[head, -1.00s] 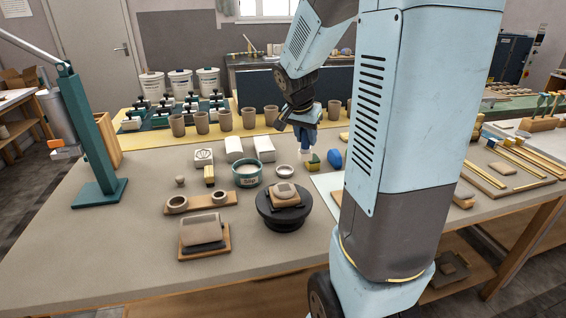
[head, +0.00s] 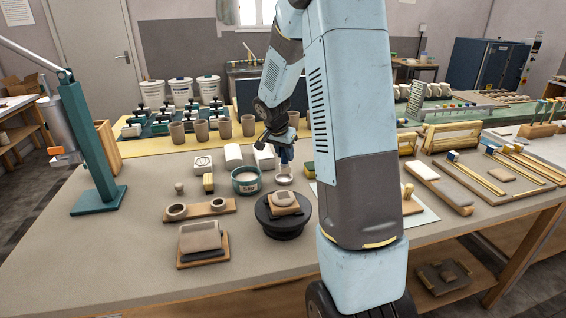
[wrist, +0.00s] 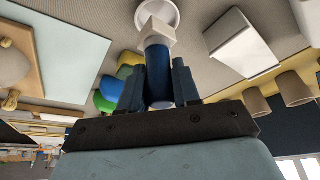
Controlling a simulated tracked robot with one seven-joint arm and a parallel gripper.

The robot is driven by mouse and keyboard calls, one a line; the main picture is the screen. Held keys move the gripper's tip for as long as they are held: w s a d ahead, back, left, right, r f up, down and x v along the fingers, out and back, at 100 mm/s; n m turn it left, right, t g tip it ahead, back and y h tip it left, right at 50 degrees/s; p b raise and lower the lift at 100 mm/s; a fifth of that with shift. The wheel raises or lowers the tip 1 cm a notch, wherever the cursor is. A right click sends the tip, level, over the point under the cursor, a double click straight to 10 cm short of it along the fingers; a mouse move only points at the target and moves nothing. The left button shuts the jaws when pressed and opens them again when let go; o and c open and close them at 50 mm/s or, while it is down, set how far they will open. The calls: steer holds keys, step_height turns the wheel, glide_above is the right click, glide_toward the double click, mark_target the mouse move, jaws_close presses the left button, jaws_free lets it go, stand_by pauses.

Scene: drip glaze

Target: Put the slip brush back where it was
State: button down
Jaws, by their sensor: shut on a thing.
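My gripper (head: 285,142) is shut on the slip brush, which has a blue body (wrist: 158,75) and a pale, blocky lower end (wrist: 155,32). In the head view the brush (head: 285,157) hangs upright below my gripper, over or just behind a small white round dish (head: 284,181). In the wrist view the dish (wrist: 157,8) shows just beyond the brush's pale end. I cannot tell whether they touch. The teal pot marked Slip (head: 246,184) stands just left of the dish.
A dark turntable (head: 283,222) with a clay piece stands in front of the dish. A green and yellow block (head: 309,169) is close on the right. The table's front left is bare.

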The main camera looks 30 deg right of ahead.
mark_target(284, 161)
steer(key=shift+w+f, duration=0.3)
steer(key=shift+f, duration=1.6)
steer(key=c, duration=0.8)
jaws_free()
